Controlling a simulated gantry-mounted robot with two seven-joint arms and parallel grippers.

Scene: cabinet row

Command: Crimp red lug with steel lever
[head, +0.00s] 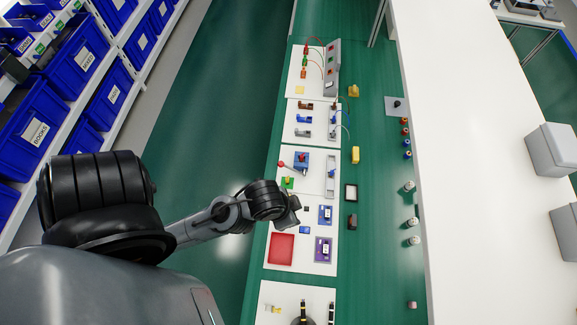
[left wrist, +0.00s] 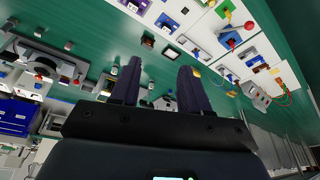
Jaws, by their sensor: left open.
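My left gripper (head: 295,208) is over the white work panel, below the blue press. In the left wrist view its two dark fingers (left wrist: 160,82) are apart with nothing between them. A blue press with a red-knobbed lever (head: 301,162) stands on the panel above the gripper. On the panel further up lie a dark, a blue and a grey steel-coloured lever-like piece (head: 303,133). Small red and orange pieces (head: 304,73) sit by wires at the top panel; I cannot tell which is the red lug. My right gripper is not in view.
A red tray (head: 281,248), a blue module (head: 325,214) and a purple module (head: 323,249) lie near the gripper. A grey box with wires (head: 332,67) stands at the top. A white counter (head: 470,160) is at right; blue bins (head: 35,130) line the left.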

